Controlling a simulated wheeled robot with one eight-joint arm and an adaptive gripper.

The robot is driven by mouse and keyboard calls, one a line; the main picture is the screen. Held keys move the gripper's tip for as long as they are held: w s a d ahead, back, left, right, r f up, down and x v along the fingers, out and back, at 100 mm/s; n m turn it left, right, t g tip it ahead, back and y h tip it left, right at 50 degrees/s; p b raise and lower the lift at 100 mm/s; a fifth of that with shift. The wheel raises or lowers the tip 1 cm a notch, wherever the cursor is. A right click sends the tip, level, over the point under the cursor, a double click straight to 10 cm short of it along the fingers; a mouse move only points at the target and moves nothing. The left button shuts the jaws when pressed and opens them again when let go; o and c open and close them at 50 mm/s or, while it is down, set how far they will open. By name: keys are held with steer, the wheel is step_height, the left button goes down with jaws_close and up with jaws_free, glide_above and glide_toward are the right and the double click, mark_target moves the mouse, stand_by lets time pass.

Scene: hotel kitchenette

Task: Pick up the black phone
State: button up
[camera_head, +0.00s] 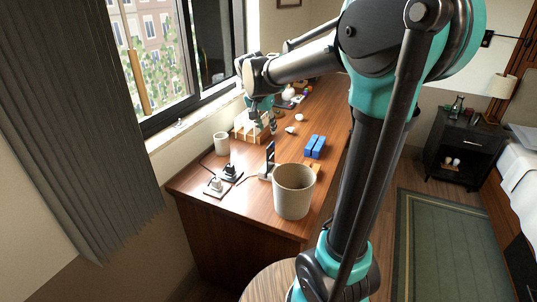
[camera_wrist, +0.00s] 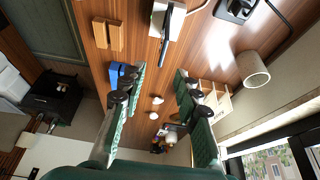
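The black phone (camera_head: 270,153) stands upright in a light stand (camera_head: 266,174) on the wooden desk, behind the large beige bin. In the wrist view the phone (camera_wrist: 167,34) shows as a thin dark edge against the white stand (camera_wrist: 177,20), near the top of the picture. My gripper (camera_head: 264,118) is above the desk, farther back than the phone and apart from it. In the wrist view my gripper (camera_wrist: 161,76) is open, with its two green fingers spread and nothing between them.
A beige bin (camera_head: 293,192) stands in front of the phone. Blue blocks (camera_head: 315,147) lie to its right, a white cup (camera_head: 221,143) and black-and-white sockets (camera_head: 229,171) to its left. A wooden organiser (camera_head: 247,132) is beside my gripper. The window wall bounds the left.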

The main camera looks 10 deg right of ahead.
mark_target(271, 145)
steer(key=x, duration=1.2)
steer(key=shift+w+a, duration=0.1)
steer(key=shift+a+x, duration=0.1)
steer(key=shift+x, duration=1.3)
steer(key=shift+a+x, duration=0.15)
steer(key=shift+x, duration=1.2)
jaws_close()
